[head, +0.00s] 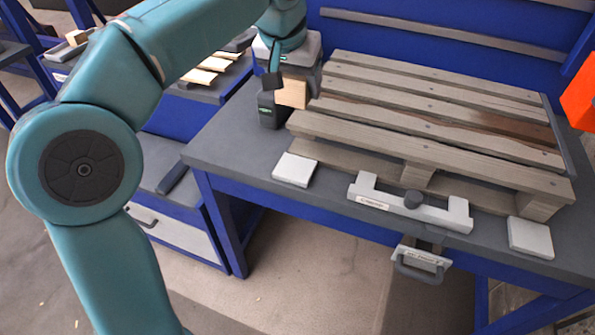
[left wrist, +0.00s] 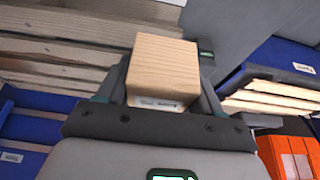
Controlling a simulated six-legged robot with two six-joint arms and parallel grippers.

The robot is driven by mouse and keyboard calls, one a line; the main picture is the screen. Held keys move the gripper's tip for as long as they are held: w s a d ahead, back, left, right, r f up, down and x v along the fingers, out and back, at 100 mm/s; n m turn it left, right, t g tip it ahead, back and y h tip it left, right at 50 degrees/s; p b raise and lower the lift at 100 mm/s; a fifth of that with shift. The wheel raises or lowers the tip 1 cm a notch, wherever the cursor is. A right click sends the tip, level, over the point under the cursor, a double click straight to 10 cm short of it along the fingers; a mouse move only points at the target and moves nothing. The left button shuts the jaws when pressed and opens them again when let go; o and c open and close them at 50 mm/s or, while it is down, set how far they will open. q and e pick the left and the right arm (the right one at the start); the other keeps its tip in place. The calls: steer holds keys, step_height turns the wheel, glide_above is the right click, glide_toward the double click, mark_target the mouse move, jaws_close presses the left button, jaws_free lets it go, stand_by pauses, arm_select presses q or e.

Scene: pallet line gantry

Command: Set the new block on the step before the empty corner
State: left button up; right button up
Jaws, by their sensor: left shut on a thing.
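A pale wooden block (head: 292,93) is between the fingers of my left gripper (head: 284,88), which is shut on it, above the table near the pallet's left end. The left wrist view shows the block (left wrist: 163,70) close up, with a small label, and a finger of the gripper (left wrist: 163,84) on each side. The wooden pallet (head: 430,108) lies on the table. Blocks show under its front edge at the middle and right; none shows under its front left corner. A white square step (head: 295,169) lies before that corner, bare. Another white step (head: 530,238) lies before the right corner.
An orange thing (head: 579,98) is at the right edge.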

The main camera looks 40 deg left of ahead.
arm_select(q)
steer(key=b, duration=0.4)
glide_above(298, 163)
steer(key=s, duration=0.1)
steer(key=f, duration=1.3)
steer(key=shift+s+d+f, duration=0.15)
steer(key=shift+s+f, duration=0.05)
steer(key=shift+f, duration=0.1)
step_height(298, 163, down, 5)
steer(key=shift+r+b, duration=0.1)
steer(key=shift+b, duration=0.75)
steer(key=o, duration=1.1)
